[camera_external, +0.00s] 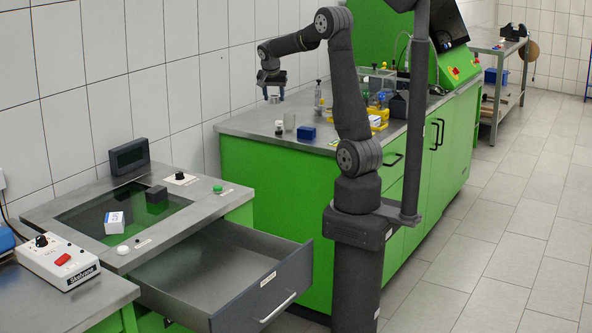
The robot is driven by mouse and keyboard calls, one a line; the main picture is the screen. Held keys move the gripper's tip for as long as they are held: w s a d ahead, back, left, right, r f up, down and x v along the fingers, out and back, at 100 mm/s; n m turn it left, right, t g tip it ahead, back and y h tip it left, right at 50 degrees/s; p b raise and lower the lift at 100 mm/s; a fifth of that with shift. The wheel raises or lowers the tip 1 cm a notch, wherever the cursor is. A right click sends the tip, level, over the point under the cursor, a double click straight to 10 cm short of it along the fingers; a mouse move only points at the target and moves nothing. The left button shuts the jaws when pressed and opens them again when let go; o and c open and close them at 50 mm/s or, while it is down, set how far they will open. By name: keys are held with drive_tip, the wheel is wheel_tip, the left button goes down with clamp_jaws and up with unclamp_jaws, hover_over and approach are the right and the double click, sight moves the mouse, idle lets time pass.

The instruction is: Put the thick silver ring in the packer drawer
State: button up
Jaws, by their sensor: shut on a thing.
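My gripper (272,93) is above the left end of the green bench's steel top. It is shut on a small silver ring (273,98), which shows just below the fingers and is held above the bench top. The picture is too small to judge the ring's thickness well. The packer drawer (284,289) is pulled open below the packer table at the lower left. Its grey inside looks empty, and its front panel has a light handle. My gripper is far behind and above the drawer.
A small silver piece (279,128), a pale cylinder (289,121) and a blue box (306,132) stand on the bench below my gripper. A bottle (318,98) and a yellow rack (379,123) are further right. A white box (114,222) lies on the packer's glass.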

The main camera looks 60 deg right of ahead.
drive_tip(key=w+a, duration=0.3)
drive_tip(key=a, duration=0.8)
drive_tip(key=w+a, duration=0.2)
drive_tip(key=a, duration=0.8)
drive_tip(key=s+a, duration=0.3)
drive_tip(key=a, duration=1.8)
hover_over(207, 273)
drive_tip(key=a, duration=0.1)
drive_tip(key=shift+n, duration=0.3)
drive_tip(key=f, duration=3.2)
drive_tip(key=shift+s+a, duration=0.2)
drive_tip(key=shift+s, duration=0.15)
drive_tip(key=o, duration=1)
drive_tip(key=shift+f, duration=0.1)
drive_tip(key=shift+o, duration=0.2)
drive_tip(key=v, duration=1.2)
drive_tip(key=shift+r, duration=0.2)
